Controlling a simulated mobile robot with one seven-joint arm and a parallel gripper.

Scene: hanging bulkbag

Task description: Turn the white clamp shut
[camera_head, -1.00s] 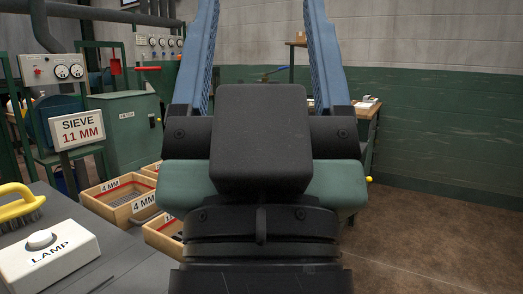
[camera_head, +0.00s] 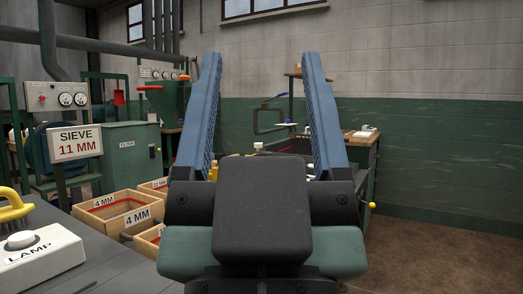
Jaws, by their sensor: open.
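My gripper (camera_head: 262,58) stands in the middle of the view, its two long blue fingers pointing up and spread well apart. It is open, with nothing held between the fingers. I cannot make out the white clamp for certain. A small pale thing (camera_head: 258,146) shows low between the fingers, behind the gripper's dark body, too small to identify. The gripper's body hides much of what lies directly ahead.
A grey table at the lower left holds a white LAMP box (camera_head: 42,255) and a yellow-handled brush (camera_head: 14,212). Wooden boxes marked 4 MM (camera_head: 125,222) stand beside it. A SIEVE 11 MM sign (camera_head: 75,143) is behind. Floor is clear at the right.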

